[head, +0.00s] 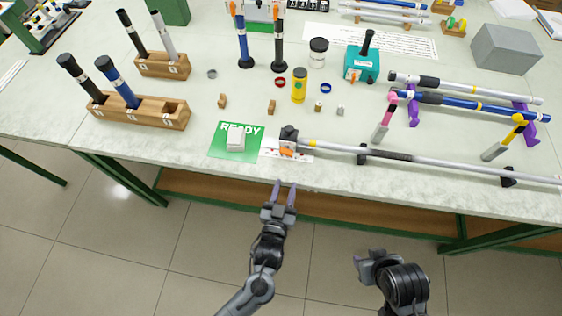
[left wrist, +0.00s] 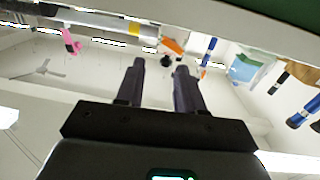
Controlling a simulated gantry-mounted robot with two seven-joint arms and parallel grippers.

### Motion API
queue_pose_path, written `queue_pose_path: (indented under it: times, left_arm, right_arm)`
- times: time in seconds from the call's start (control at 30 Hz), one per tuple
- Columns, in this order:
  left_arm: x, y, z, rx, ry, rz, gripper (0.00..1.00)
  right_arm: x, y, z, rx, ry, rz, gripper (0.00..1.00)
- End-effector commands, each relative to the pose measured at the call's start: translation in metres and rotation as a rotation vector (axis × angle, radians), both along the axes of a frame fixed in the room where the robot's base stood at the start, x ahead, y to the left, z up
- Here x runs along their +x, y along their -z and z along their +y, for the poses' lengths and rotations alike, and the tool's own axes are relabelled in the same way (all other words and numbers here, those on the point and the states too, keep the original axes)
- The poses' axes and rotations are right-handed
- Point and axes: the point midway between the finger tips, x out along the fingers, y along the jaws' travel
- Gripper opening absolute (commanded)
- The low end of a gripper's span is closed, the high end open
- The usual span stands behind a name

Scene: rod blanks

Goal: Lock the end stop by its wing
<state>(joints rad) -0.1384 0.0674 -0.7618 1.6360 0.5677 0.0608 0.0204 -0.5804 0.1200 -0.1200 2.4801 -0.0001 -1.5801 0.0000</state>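The end stop (head: 289,133) is a dark block at the left end of a long grey rod (head: 430,160), near the table's front edge. Its orange wing (head: 287,152) sticks out at the front, over a white marked strip. An orange piece, apparently the wing, shows in the left wrist view (left wrist: 172,46), ahead of the fingers. My left gripper (head: 285,187) is open and empty, just off the front edge, below and apart from the wing. My right gripper (head: 359,261) is off the table at the lower right; its finger gap is hard to see.
A green READY card (head: 219,149) with a white block (head: 236,138) lies left of the end stop. Dark supports (head: 362,154) hold the rod. Wooden racks (head: 145,122) with rods stand left. A yellow bottle (head: 299,86), small parts and a teal box (head: 362,66) stand behind.

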Motion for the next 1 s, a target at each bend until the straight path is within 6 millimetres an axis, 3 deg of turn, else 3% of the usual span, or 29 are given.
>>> queue_pose_path:
  times: [0.23, 0.5, 0.77, 1.0]
  left_arm:
    - [0.008, -0.013, -0.015, -0.609, 0.122, 0.207, 0.37]
    - [0.010, -0.023, 0.009, -1.077, 0.188, 0.462, 0.37]
    - [0.015, -0.024, 0.061, -1.103, 0.175, 0.498, 0.37]
    - [0.035, -0.015, 0.053, -1.099, 0.168, 0.502, 0.37]
  right_arm:
    - [0.000, 0.001, 0.000, 0.000, 0.000, 0.000, 0.43]
    - [0.000, 0.005, 0.000, 0.000, 0.000, 0.000, 0.43]
    - [0.000, 0.011, 0.000, 0.000, 0.000, 0.000, 0.43]
    - [0.000, 0.016, 0.000, 0.000, 0.000, 0.000, 0.43]
